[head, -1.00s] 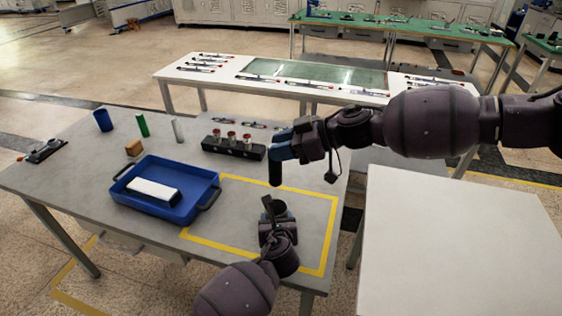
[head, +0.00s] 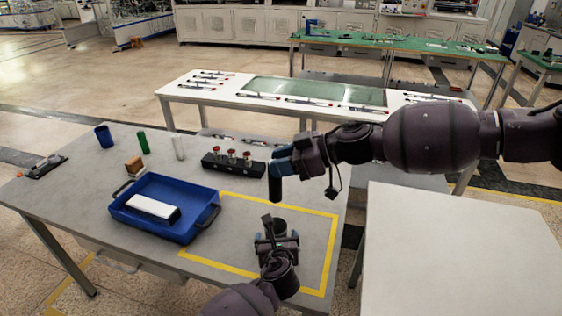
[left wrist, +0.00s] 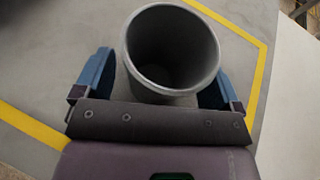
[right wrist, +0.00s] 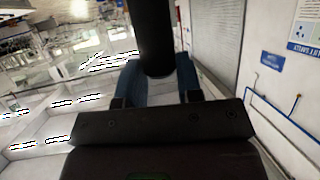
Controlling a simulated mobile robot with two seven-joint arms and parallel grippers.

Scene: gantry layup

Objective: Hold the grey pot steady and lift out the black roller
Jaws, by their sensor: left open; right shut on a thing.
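The grey pot (left wrist: 172,50) stands upright on the table inside the yellow taped square, and its inside looks empty in the left wrist view. In the head view the pot (head: 280,226) is partly hidden by my left gripper (head: 276,238). My left gripper (left wrist: 160,88) is open, with one blue finger on each side of the pot. My right gripper (head: 284,166) is shut on the black roller (head: 275,188), which hangs upright in the air above and behind the pot, clear of it. The roller (right wrist: 155,35) also shows between the fingers in the right wrist view.
A blue tray (head: 128,210) with a white block (head: 153,208) stands left of the yellow tape (head: 262,200). A black rack (head: 232,165) with several red-topped items is behind. A blue cup (head: 104,136), green cylinder (head: 143,142) and white cylinder (head: 178,147) stand further left.

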